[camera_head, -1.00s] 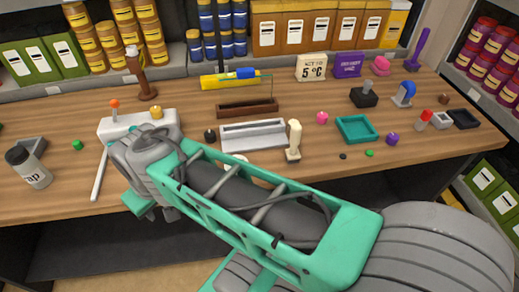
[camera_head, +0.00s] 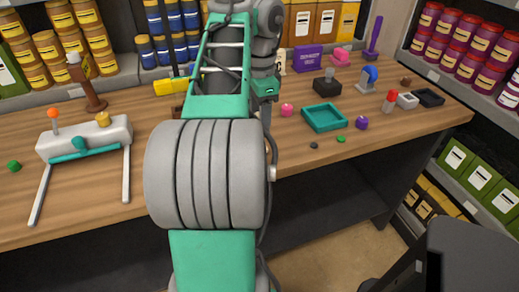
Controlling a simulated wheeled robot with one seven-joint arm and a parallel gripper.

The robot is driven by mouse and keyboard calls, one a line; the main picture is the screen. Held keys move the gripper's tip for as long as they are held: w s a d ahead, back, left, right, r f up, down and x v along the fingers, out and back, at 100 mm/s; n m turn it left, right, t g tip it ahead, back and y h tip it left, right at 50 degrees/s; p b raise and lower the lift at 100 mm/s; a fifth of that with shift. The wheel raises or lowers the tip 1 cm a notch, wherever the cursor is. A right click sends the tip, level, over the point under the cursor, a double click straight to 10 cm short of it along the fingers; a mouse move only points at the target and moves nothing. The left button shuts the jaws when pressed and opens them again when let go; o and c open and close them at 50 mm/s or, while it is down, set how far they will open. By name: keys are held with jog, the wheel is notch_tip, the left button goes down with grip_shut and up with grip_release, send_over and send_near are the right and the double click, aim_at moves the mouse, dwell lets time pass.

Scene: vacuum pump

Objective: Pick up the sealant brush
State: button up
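I cannot tell for sure which thing is the sealant brush. A purple upright tool with a long handle (camera_head: 373,40) stands at the back right of the bench. A brown upright tool (camera_head: 87,85) with a pale top stands at the back left. My arm rises through the middle of the view, and its wrist is at the top. A green part of its end (camera_head: 265,88) hangs over the bench. The fingers are not clear, so I cannot tell whether my gripper is open or shut. My arm hides the middle of the bench.
The white pump (camera_head: 108,138) with orange and yellow knobs stands at the left. A teal tray (camera_head: 325,118), a black stamp (camera_head: 326,82), a blue-topped item (camera_head: 367,78) and a red-capped item (camera_head: 389,101) are at the right. Shelves with cans (camera_head: 447,38) stand at the far right.

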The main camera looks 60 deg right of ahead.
notch_tip(320, 180, down, 5)
jog(key=b, duration=0.3)
jog(key=shift+a, duration=0.1)
grip_shut()
jog(key=shift+r, duration=0.1)
